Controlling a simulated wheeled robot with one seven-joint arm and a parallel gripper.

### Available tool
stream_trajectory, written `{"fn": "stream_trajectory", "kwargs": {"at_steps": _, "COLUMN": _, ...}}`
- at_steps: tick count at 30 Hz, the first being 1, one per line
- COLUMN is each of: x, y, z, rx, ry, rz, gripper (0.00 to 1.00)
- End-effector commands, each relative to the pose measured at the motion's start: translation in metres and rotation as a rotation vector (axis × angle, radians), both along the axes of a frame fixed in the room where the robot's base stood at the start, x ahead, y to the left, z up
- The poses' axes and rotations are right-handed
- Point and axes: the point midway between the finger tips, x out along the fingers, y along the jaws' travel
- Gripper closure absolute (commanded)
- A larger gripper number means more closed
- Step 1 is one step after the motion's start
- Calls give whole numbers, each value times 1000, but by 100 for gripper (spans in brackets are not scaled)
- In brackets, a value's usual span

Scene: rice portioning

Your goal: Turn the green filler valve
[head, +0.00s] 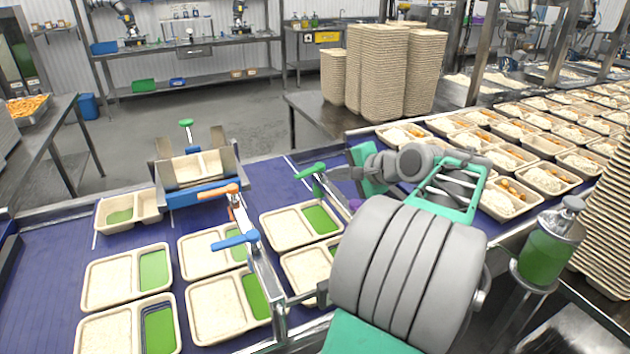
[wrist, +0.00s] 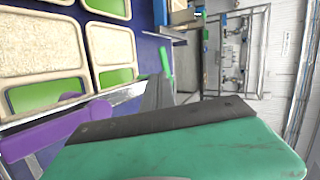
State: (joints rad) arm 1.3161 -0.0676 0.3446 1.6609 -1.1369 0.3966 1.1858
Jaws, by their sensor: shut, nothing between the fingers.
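A green valve handle (head: 310,170) stands on the rail over the conveyor, just left of my gripper's tip in the head view. It also shows in the wrist view as a narrow green bar (wrist: 166,62) just beyond my finger. My gripper (head: 332,174) is shut and empty, its dark fingers pointing left at the handle. The fingertips look very close to it; I cannot tell whether they touch. In the wrist view my gripper (wrist: 158,92) shows with the large green hand body below.
An orange handle (head: 217,192), a blue handle (head: 235,240) and a purple handle (wrist: 50,135) are close by. Trays (head: 288,229) of rice with green portions line the blue conveyor (head: 50,260). A green-topped post (head: 186,123) stands behind the tray holder. Stacked trays (head: 407,75) stand behind.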

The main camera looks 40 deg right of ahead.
Motion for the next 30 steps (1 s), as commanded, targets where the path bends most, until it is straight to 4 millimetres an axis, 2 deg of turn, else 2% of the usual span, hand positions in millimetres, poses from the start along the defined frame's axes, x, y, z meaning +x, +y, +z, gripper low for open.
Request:
{"fn": "stream_trajectory", "kwargs": {"at_steps": 12, "x": 66, "y": 0, "z": -36, "rx": 2, "ry": 1, "rz": 1, "gripper": 100}}
{"fn": "stream_trajectory", "kwargs": {"at_steps": 15, "x": 76, "y": -1, "z": -42, "rx": 1, "ry": 0, "rz": 1, "gripper": 100}}
{"fn": "stream_trajectory", "kwargs": {"at_steps": 20, "x": 82, "y": -1, "z": -46, "rx": 0, "ry": 1, "rz": -1, "gripper": 100}}
{"fn": "stream_trajectory", "kwargs": {"at_steps": 30, "x": 80, "y": -4, "z": -46, "rx": 0, "ry": 0, "rz": -21, "gripper": 100}}
